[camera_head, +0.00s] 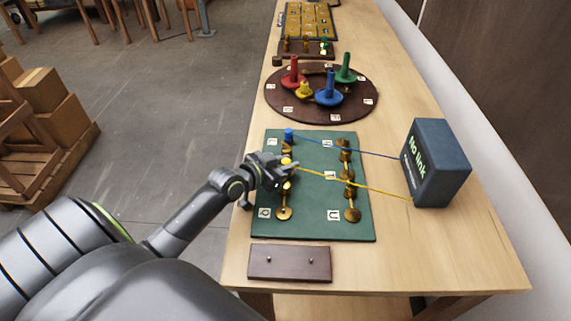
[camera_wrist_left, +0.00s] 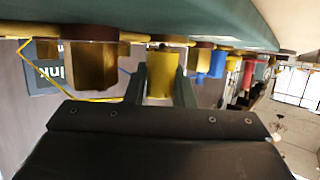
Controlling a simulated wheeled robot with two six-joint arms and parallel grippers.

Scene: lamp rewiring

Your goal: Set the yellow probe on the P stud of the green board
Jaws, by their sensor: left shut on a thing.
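The green board (camera_head: 312,222) lies on the table with brass studs along its left and right sides. My left gripper (camera_head: 284,170) is over the board's left column of studs, shut on the yellow probe (camera_head: 287,160). In the left wrist view the yellow probe (camera_wrist_left: 162,75) stands between the two fingers, its end close to or touching a stud; I cannot tell which. The blue probe (camera_head: 288,134) is at the top of the left column. Letter tiles lie beside the studs; most are too small to read, and the P is not clear. My right gripper is not in view.
A dark blue box (camera_head: 437,163) marked "No link" stands right of the board, with a blue and a yellow wire running to the probes. A round brown board (camera_head: 275,98) with coloured pegs lies beyond. A brown plate (camera_head: 289,262) lies in front.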

